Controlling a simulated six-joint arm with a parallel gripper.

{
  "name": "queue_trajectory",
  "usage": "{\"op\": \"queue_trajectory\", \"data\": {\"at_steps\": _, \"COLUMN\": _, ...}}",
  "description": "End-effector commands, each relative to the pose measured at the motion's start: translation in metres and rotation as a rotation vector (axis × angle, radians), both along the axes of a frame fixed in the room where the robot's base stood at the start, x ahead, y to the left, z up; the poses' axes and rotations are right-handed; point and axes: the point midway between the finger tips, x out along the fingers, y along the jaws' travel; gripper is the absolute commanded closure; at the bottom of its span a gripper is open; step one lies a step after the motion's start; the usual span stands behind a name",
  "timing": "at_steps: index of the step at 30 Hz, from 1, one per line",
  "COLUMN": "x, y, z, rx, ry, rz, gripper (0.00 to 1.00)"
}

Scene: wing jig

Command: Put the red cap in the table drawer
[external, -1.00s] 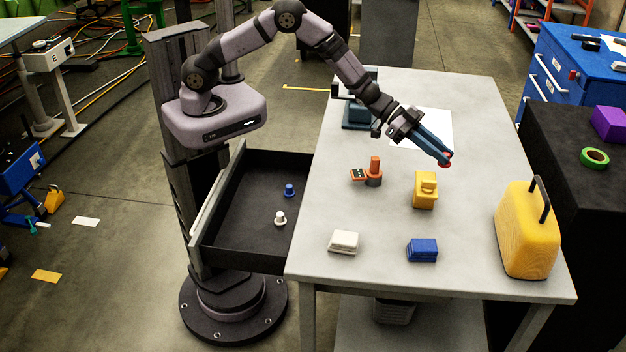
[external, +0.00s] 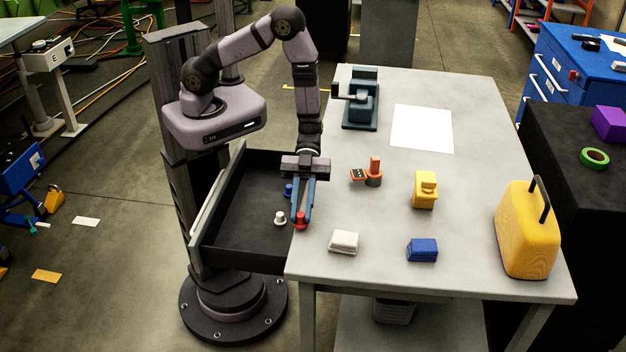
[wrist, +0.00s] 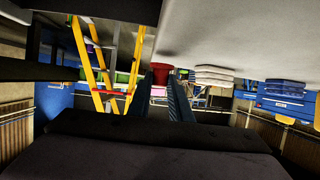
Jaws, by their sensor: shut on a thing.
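The red cap (external: 300,221) is held between the tips of my gripper (external: 301,214), which is shut on it. The gripper points down beside the table's left edge, over the right side of the open drawer (external: 240,225). How high the cap is above the drawer floor is hard to tell. In the wrist view the red cap (wrist: 160,73) shows at the fingertips. Inside the drawer are a white cap (external: 280,218) and a blue cap (external: 288,191), the blue one partly hidden by the gripper.
On the table (external: 385,270) are a white block (external: 344,242), a blue block (external: 422,250), a yellow block (external: 425,190), an orange tool (external: 373,172), a dark teal device (external: 361,100) and a yellow case (external: 528,230). The drawer's left part is free.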

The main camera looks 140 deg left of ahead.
Motion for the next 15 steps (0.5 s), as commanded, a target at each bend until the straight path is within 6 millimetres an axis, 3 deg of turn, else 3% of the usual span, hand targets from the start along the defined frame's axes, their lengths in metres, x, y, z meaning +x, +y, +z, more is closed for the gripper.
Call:
{"op": "queue_trajectory", "data": {"at_steps": 3, "x": -0.017, "y": -0.025, "z": -0.007, "rx": 0.000, "ry": 0.000, "rz": -0.069, "gripper": 1.00}}
{"op": "queue_trajectory", "data": {"at_steps": 10, "x": -0.043, "y": -0.059, "z": -0.011, "rx": 0.000, "ry": 0.000, "rz": -0.170, "gripper": 1.00}}
{"op": "queue_trajectory", "data": {"at_steps": 15, "x": -0.055, "y": -0.046, "z": -0.013, "rx": 0.004, "ry": 0.010, "rz": -0.149, "gripper": 1.00}}
